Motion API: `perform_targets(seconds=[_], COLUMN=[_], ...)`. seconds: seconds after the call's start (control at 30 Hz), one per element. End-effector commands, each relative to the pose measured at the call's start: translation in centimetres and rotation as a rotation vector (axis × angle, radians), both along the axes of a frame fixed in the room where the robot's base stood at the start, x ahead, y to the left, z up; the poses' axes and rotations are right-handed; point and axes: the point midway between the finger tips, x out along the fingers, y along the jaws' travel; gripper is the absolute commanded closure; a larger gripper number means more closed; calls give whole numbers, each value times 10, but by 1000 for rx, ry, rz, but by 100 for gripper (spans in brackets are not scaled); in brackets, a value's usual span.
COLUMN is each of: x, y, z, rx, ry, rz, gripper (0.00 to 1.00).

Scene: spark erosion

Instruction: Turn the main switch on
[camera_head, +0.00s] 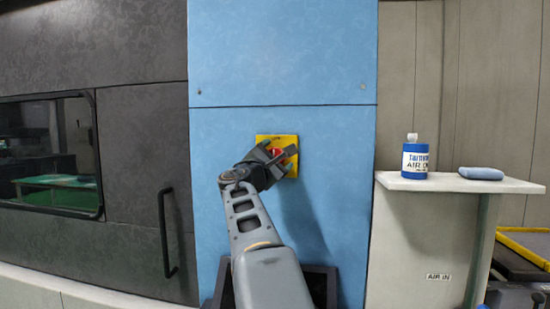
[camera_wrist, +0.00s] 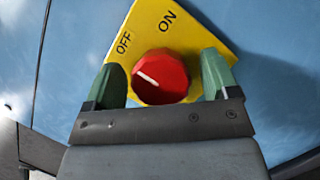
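The main switch is a red round knob (camera_head: 275,152) on a yellow plate (camera_head: 283,139), mounted on a blue panel. In the wrist view, the red knob (camera_wrist: 172,82) has a white mark pointing up and left, nearer the OFF label than the ON label of the yellow plate (camera_wrist: 150,40). My gripper (camera_head: 279,152) is in front of the plate. In the wrist view, my gripper (camera_wrist: 162,76) is open, with one green finger on each side of the knob. A gap shows between each finger and the knob. The knob's lower edge is near the gripper body.
The blue panel (camera_head: 230,50) is flat around the plate. A dark cabinet with a window and a black handle (camera_head: 164,235) is at left.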

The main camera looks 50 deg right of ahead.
Motion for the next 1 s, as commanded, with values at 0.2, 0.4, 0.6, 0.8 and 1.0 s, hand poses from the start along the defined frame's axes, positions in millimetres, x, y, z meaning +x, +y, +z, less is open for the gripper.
perform_targets(seconds=[0.2, 0.4, 0.6, 0.8, 1.0], x=[0, 0, 0, 0, 0], y=[0, 0, 0, 0, 1], z=[0, 0, 0, 0, -1], rx=[0, 0, 3, 32, 106], ry=[0, 0, -4, -53, -173], rz=[0, 0, 0, 0, 1], gripper=[41, 60, 67, 67, 67])
